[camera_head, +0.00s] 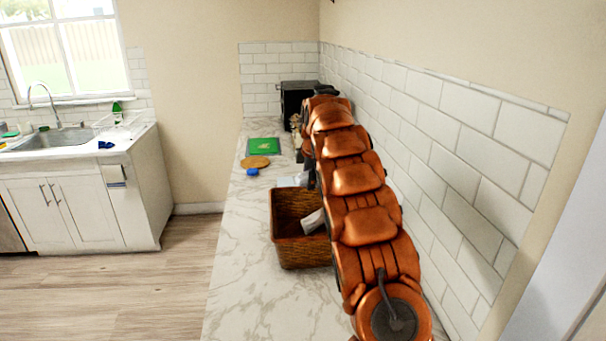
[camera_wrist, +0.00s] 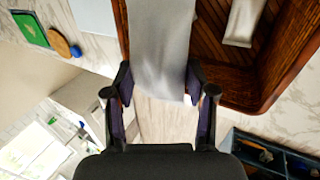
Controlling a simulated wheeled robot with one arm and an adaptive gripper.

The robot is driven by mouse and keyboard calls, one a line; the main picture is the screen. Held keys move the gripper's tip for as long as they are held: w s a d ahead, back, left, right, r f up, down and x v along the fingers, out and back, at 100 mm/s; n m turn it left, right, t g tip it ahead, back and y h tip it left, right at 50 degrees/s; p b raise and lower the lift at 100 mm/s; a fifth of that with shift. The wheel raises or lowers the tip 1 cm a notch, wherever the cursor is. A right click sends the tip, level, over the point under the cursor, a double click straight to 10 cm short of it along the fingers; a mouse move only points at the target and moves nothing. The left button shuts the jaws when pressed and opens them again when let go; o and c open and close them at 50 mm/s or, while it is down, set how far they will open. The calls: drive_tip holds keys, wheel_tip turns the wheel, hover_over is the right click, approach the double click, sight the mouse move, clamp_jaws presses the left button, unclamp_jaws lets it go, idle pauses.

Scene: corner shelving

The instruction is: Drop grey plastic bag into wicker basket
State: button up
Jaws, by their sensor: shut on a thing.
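The wicker basket (camera_head: 283,246) is brown and stands on the marble counter, partly behind my arm in the head view. Its rim (camera_wrist: 262,103) fills the upper right of the wrist view. A pale item (camera_head: 313,221) lies inside it, also seen in the wrist view (camera_wrist: 243,22). The grey plastic bag (camera_wrist: 163,48) is pale and smooth, between the fingers of my gripper (camera_wrist: 161,90), which is shut on it. The bag overlaps the basket's edge in the wrist view; I cannot tell its height above it. In the head view my arm hides the gripper.
Beyond the basket lie a blue object (camera_head: 252,172), a round wooden board (camera_head: 255,162) and a green board (camera_head: 263,146). A black appliance (camera_head: 297,96) stands in the far corner. The tiled wall (camera_head: 450,135) runs along the right. The counter's near left part is clear.

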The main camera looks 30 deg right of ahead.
drive_tip(key=shift+s+d+f, duration=0.1)
drive_tip(key=shift+f, duration=1.1)
drive_tip(key=shift+s+d+f, duration=0.1)
drive_tip(key=shift+f, duration=1.1)
drive_tip(key=shift+w, duration=0.1)
drive_tip(key=o, duration=1)
drive_tip(key=shift+a+r, duration=0.1)
drive_tip(key=shift+r, duration=0.15)
drive_tip(key=v, duration=1.1)
drive_tip(key=shift+r, duration=0.25)
